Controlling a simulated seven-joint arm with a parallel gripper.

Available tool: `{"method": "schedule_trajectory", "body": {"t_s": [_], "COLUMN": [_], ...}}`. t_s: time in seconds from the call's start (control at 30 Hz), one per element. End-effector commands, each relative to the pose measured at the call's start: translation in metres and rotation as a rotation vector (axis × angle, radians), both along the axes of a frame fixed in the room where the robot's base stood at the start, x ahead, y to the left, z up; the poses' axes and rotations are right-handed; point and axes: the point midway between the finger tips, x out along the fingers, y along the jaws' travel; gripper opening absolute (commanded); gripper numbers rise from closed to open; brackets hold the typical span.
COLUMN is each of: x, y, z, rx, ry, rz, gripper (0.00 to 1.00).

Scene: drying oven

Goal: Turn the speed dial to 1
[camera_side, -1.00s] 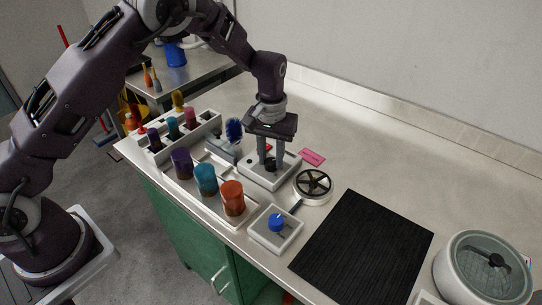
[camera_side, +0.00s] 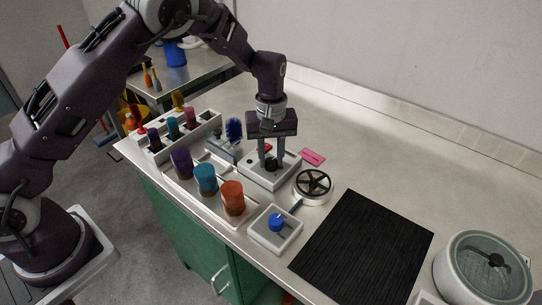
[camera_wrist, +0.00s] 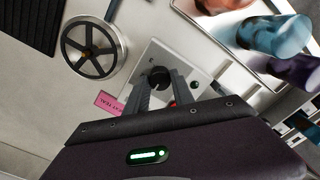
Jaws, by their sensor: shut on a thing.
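A white control box (camera_side: 258,172) stands on the bench in the side view, and it also shows in the wrist view (camera_wrist: 188,58). A black dial (camera_wrist: 160,77) sits on its top; in the side view the dial (camera_side: 271,163) is partly hidden by the fingers. My gripper (camera_wrist: 160,82) points down over the box and is shut on the black dial, one finger on each side. In the side view my gripper (camera_side: 271,161) is at the same place. Any scale or number at the dial is too small to read.
A pink label (camera_side: 312,157) and a black-spoked wheel (camera_side: 313,184) lie close to the box. A white box with a blue knob (camera_side: 277,222) stands nearer the front. Coloured containers (camera_side: 206,178) stand in a tray at left. A black mat (camera_side: 365,250) lies bare at right.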

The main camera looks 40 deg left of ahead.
Motion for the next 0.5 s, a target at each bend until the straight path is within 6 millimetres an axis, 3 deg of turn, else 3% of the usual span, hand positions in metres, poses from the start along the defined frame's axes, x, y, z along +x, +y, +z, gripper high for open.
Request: {"method": "schedule_trajectory", "body": {"t_s": [0.3,0.33,0.4,0.5], "x": [0.0008,0.0008,0.0006,0.0004], "y": [-0.0001,-0.0001,-0.0001,0.0000], "z": [0.0008,0.0008,0.0007,0.0005], "rx": [-0.001,-0.001,-0.001,-0.001], "ry": [-0.003,-0.002,-0.002,-0.002], "rz": [0.003,0.003,0.003,0.002], "gripper": [0.00,0.35,0.49,0.51]}}
